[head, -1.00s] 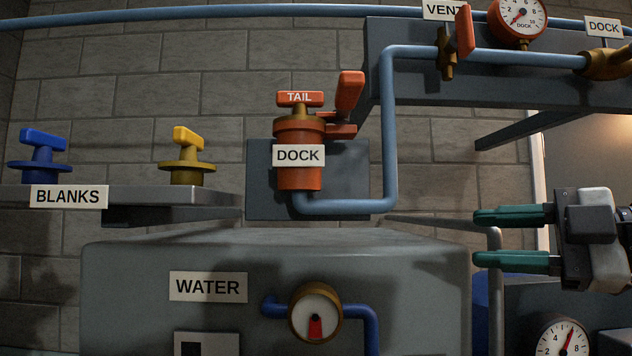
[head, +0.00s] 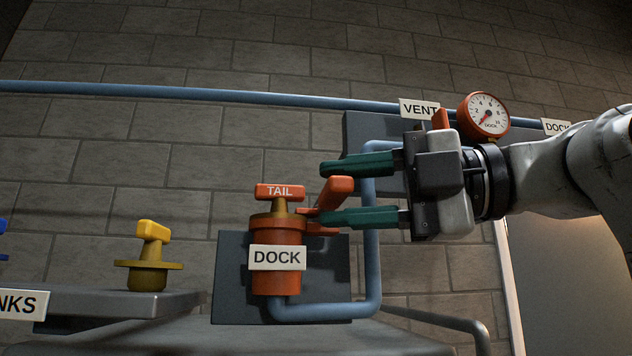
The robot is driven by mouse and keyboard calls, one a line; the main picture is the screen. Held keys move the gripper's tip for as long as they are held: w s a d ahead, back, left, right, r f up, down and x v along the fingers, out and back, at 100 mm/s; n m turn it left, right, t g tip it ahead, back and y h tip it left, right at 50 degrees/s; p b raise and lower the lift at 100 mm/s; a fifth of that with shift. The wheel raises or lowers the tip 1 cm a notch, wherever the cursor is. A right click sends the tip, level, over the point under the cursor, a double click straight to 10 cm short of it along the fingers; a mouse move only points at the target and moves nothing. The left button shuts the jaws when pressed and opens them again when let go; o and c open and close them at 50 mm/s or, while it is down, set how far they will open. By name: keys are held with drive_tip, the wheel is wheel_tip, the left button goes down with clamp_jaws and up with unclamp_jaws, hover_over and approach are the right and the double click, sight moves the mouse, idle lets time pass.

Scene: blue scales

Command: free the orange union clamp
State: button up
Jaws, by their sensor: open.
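The orange union clamp (head: 336,191) is on the right side of the orange DOCK union (head: 278,238). Its lever slants up and to the right from the collar. My gripper (head: 324,193) reaches in from the right with two green fingers, one above the other. The jaws are open, and the lever shows in the gap between them. The lower finger covers part of the lever's base; I cannot tell whether it touches. The orange TAIL handle (head: 280,192) stands on top of the union, left of the fingertips.
A blue pipe (head: 372,240) runs from the union's bottom up behind my gripper. The VENT label (head: 419,109) and a round gauge (head: 485,116) are above the gripper. A yellow blank (head: 149,262) sits on the shelf (head: 115,309) at left.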

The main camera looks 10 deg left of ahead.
sight(322, 196)
drive_tip(key=shift+w+a+p, duration=0.2)
drive_tip(key=shift+a+p, duration=0.15)
drive_tip(key=shift+a, duration=1.35)
drive_tip(key=shift+c, duration=0.4)
clamp_jaws()
